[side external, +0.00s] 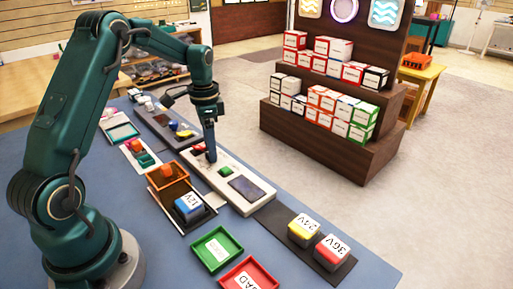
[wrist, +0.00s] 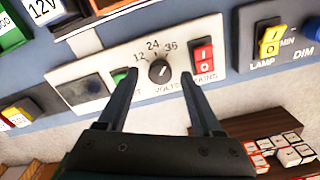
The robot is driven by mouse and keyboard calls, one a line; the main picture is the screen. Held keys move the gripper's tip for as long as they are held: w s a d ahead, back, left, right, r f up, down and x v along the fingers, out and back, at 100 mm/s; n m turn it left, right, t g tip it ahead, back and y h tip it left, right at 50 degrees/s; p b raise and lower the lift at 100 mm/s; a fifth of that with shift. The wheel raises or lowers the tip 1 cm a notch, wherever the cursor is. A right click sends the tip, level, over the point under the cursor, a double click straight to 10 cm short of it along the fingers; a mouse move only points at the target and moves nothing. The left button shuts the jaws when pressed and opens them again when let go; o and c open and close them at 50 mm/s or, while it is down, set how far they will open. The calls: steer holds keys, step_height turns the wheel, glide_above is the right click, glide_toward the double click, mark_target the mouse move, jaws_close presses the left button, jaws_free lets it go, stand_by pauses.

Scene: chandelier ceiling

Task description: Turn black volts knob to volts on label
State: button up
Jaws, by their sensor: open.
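The black volts knob (wrist: 159,71) is on a pale panel (wrist: 70,72), with 12, 24 and 36 printed around it and VOLTS below. The knob's exact pointer direction is too small to tell. My gripper (wrist: 158,74) is open, with one finger on each side of the knob in the wrist view; contact cannot be told. In the side view my gripper (side external: 210,157) points down over the panel (side external: 262,196) and hides the knob. A blue block labelled 12V (side external: 188,206) sits in a tray; it shows partly in the wrist view (wrist: 42,8).
A green button (wrist: 122,80) and a red MAINS switch (wrist: 203,54) flank the knob closely. A yellow LAMP switch (wrist: 270,42) is on a dark panel at right. Blocks labelled 24V (side external: 304,229) and 36V (side external: 331,252) stand on a dark mat. Green (side external: 217,249) and red trays are nearby.

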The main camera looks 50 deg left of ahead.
steer(key=shift+f, duration=0.4)
jaws_close()
